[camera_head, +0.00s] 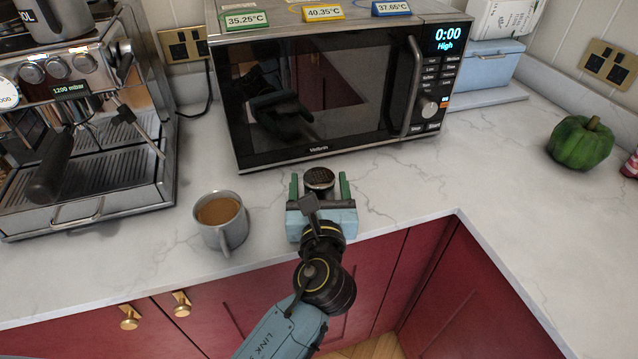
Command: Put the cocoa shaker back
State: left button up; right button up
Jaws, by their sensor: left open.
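The cocoa shaker (319,179), small with a dark speckled round top, stands on the white marble counter in front of the microwave. My left gripper (319,186) is open at the counter's front, with one green finger on each side of the shaker. I cannot tell whether the fingers touch it. The gripper body hides the shaker's lower part. My right gripper is not in view.
A grey mug (232,230) of brown drink stands left of my gripper. An espresso machine (150,190) is at the left, a microwave (300,155) right behind the shaker. A green pepper (580,143) sits far right. The counter (480,165) between is clear.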

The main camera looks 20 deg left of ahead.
pick_arm(q)
jog(key=shift+r, duration=0.2)
jog(key=v, duration=1.2)
jog(key=shift+p, duration=0.3)
